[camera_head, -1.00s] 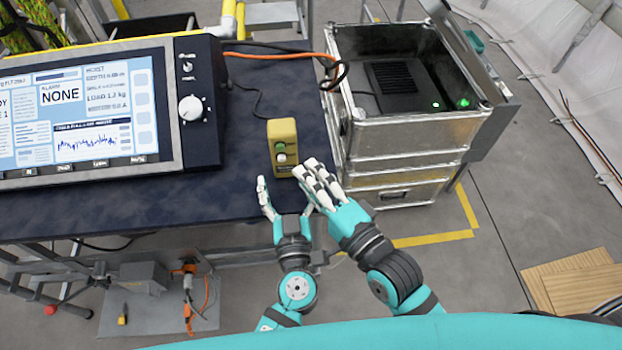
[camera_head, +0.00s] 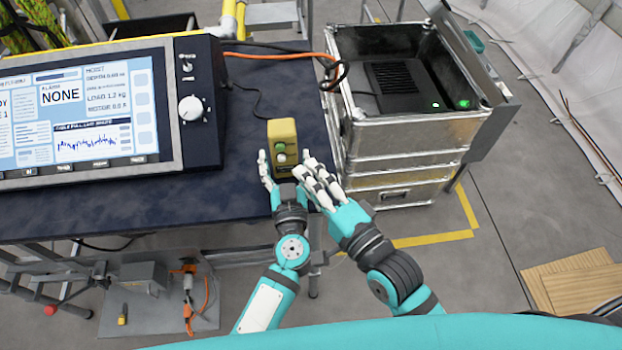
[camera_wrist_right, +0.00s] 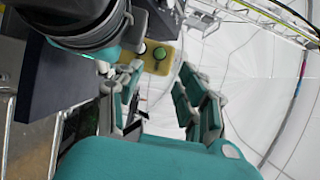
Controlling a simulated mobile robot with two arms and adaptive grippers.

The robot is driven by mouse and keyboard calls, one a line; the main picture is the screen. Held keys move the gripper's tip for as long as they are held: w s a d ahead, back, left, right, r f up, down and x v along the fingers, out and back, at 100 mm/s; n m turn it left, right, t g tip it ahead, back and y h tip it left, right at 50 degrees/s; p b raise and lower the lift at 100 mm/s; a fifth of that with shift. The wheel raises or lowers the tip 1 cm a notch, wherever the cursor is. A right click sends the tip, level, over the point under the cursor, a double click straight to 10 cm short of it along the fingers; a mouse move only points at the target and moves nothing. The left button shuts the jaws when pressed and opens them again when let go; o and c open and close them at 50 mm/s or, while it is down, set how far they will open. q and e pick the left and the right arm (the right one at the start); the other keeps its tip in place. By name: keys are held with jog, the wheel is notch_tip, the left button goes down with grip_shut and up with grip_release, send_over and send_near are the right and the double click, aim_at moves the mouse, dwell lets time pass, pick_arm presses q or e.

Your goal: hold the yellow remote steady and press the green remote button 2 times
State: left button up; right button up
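The yellow remote (camera_head: 283,133) stands upright near the right front of the dark blue tabletop. Its green button (camera_head: 281,147) is above a paler button (camera_head: 280,158). My left gripper (camera_head: 284,166) is at the remote's lower part, with one finger by its left side and what looks like another by its right side; contact is unclear. My right gripper (camera_head: 318,178) is just right of and in front of the remote. In the right wrist view, its fingers (camera_wrist_right: 165,90) are apart and empty, with the remote (camera_wrist_right: 158,64) and green button (camera_wrist_right: 159,53) beyond them.
A large control panel (camera_head: 206,110) with a screen and white knob stands on the table's left (camera_head: 150,205). An open metal case (camera_head: 412,130) holding a dark device is close on the right. Orange and black cables cross behind the remote.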

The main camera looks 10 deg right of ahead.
pick_arm(q)
jog(key=c, duration=1.3)
pick_arm(e)
jog(key=shift+c, duration=0.4)
grip_shut()
